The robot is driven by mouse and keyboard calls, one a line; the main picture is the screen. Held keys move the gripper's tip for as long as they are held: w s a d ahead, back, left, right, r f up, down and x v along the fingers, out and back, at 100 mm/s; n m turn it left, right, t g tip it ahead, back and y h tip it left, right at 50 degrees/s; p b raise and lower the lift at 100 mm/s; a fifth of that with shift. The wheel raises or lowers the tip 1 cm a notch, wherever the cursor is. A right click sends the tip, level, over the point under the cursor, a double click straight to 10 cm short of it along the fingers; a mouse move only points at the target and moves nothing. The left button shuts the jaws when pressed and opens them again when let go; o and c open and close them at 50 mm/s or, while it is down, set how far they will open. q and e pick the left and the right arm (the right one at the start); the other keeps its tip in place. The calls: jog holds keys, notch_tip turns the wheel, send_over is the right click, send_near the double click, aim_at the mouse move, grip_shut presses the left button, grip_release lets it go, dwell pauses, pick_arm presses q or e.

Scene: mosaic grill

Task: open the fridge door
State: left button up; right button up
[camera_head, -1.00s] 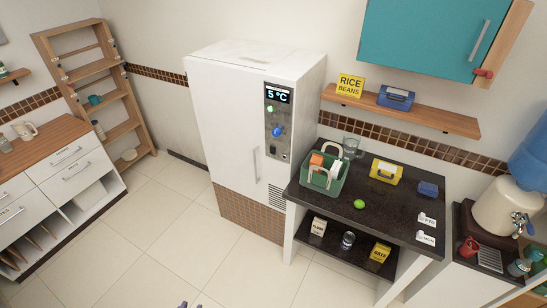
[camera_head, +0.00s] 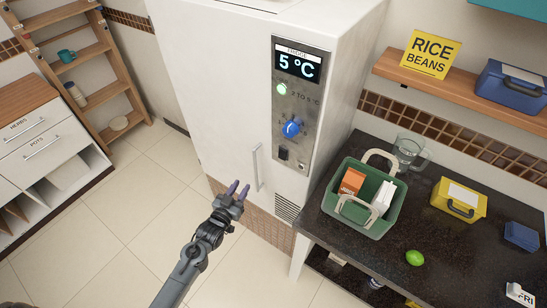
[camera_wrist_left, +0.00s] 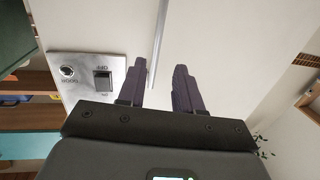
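The white fridge (camera_head: 215,95) stands ahead with its door shut. Its upright silver handle (camera_head: 257,167) is low on the door, left of the control panel (camera_head: 299,105). My left gripper (camera_head: 239,189) is open and empty, in front of the door, just left of and below the handle in the head view. In the left wrist view the handle bar (camera_wrist_left: 159,40) lines up with the gap between the open fingers (camera_wrist_left: 160,80); they do not grip it. How far off it is I cannot tell. My right gripper is out of view.
The dark counter (camera_head: 325,225) adjoins the fridge's right side, with a green basket (camera_head: 353,208), a lime (camera_head: 414,257) and a yellow box (camera_head: 459,199). The panel carries a blue knob (camera_head: 291,128) and a rocker switch (camera_wrist_left: 103,81). The tiled floor (camera_head: 130,230) at left is clear.

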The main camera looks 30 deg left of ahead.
aim_at(255, 169)
pick_arm(q)
jog(key=w+b, duration=0.1)
jog(key=w, duration=0.2)
jog(key=w+a+b, duration=0.1)
jog(key=w, duration=0.3)
jog(key=w+f+b, duration=0.1)
jog(key=w, duration=0.3)
jog(key=shift+w+a, duration=0.25)
jog(key=shift+a, duration=0.05)
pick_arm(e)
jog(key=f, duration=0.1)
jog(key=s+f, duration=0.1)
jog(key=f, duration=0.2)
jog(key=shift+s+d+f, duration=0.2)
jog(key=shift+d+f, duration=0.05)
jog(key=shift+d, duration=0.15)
pick_arm(q)
grip_shut()
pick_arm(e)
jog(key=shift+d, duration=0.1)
